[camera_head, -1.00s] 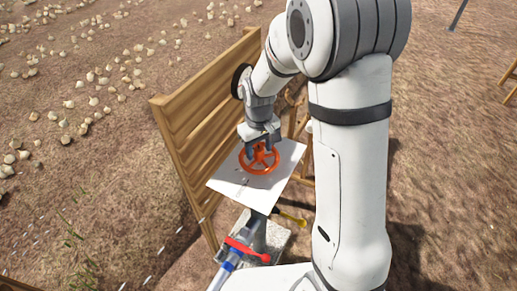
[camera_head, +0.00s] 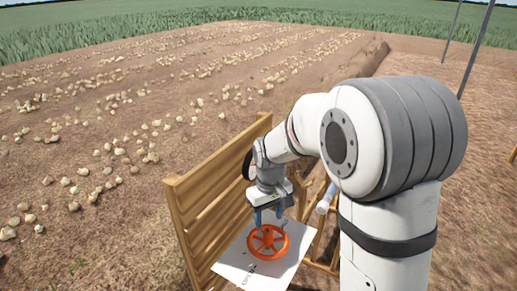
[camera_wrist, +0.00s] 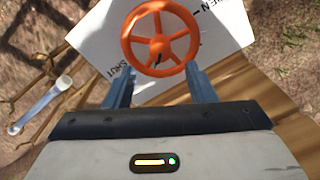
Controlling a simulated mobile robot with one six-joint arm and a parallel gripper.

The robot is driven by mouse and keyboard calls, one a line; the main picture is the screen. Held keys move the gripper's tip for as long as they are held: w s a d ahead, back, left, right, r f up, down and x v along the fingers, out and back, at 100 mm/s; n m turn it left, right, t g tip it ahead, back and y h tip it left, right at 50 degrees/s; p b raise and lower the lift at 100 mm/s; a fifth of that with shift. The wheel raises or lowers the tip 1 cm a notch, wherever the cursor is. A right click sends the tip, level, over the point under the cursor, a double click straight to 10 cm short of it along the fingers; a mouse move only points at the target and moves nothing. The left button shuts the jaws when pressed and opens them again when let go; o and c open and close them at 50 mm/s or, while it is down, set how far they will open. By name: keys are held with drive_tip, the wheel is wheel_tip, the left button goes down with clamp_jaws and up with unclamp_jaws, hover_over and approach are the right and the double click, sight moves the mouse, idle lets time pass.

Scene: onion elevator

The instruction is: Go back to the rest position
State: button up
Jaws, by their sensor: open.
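My gripper (camera_head: 268,214) is open and empty, its fingers pointing down above the orange handwheel (camera_head: 268,241). In the wrist view the two blue-grey fingers (camera_wrist: 160,80) stand apart at the near edge of the orange handwheel (camera_wrist: 160,38), and I see no grip on it. The wheel sits on a white panel (camera_head: 240,266). In the wrist view the panel (camera_wrist: 95,40) bears the words "SHUT" and, partly hidden, "OPEN".
A slatted wooden wall (camera_head: 215,200) stands just left of the panel and gripper. A pale-ended handle or rod (camera_head: 326,198) shows to the right, also in the wrist view (camera_wrist: 62,84). Onions (camera_head: 120,155) lie over the field at left; open soil is at right.

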drive_tip(key=shift+s+d+r, duration=0.2)
drive_tip(key=shift+r, duration=0.15)
drive_tip(key=s+d+r+m+t, duration=0.1)
drive_tip(key=s+d+r, duration=0.3)
drive_tip(key=s, duration=0.5)
drive_tip(key=s+d+r+m+t, duration=0.2)
drive_tip(key=s+d+r+m, duration=0.2)
drive_tip(key=s, duration=0.5)
drive_tip(key=shift+s+d+r, duration=0.25)
drive_tip(key=shift+s+d, duration=0.1)
drive_tip(key=shift+d, duration=0.4)
drive_tip(key=shift+c, duration=0.2)
idle(0.6)
